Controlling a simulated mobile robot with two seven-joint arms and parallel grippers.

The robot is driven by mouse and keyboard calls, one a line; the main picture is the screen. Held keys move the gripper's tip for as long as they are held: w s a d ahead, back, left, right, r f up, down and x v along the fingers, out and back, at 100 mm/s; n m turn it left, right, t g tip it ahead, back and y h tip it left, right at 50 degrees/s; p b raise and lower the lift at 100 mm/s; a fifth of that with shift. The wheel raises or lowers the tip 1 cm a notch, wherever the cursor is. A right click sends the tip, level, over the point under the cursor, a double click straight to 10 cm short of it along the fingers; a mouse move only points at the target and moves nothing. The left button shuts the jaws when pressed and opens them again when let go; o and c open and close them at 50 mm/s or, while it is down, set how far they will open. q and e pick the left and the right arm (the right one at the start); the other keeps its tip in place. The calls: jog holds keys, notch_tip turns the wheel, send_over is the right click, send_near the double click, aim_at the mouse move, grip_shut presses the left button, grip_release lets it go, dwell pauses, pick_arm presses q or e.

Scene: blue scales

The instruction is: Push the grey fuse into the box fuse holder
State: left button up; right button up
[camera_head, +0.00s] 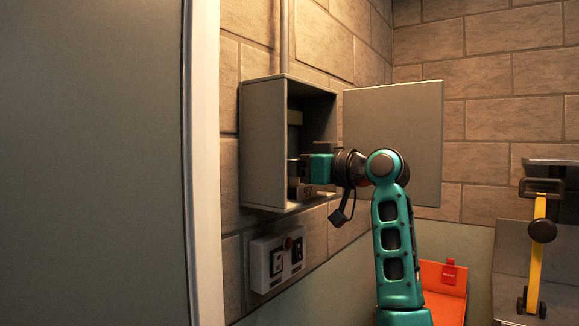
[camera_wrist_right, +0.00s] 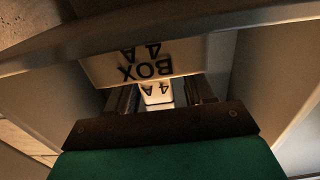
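A grey wall box (camera_head: 262,140) hangs open on the brick wall, its interior dark. My right gripper (camera_head: 296,168) reaches into it from the right. In the right wrist view, the gripper (camera_wrist_right: 160,97) has its two dark fingers on either side of a small pale grey fuse (camera_wrist_right: 157,92) marked "4 A". Whether the fingers press on the fuse is unclear. A pale plate reading "BOX 4 A" (camera_wrist_right: 145,64), upside down, is just beyond the fingers. The holder's slot and the fuse's depth in it are hidden. My left gripper is not in view.
The box's open door (camera_head: 417,130) stands right of the box, behind my right arm. A white socket panel (camera_head: 267,262) is on the wall below. An orange bin (camera_head: 447,290) and a yellow-handled tool (camera_head: 538,245) are at lower right. A pale frame (camera_head: 203,160) bounds the left.

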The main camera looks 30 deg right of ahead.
jog(key=shift+o, duration=0.3)
jog(key=shift+s+d, duration=0.2)
jog(key=shift+s, duration=0.15)
pick_arm(q)
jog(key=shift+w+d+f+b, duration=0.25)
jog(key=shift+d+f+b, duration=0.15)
jog(key=shift+b, duration=0.6)
pick_arm(e)
jog(key=v, duration=1.2)
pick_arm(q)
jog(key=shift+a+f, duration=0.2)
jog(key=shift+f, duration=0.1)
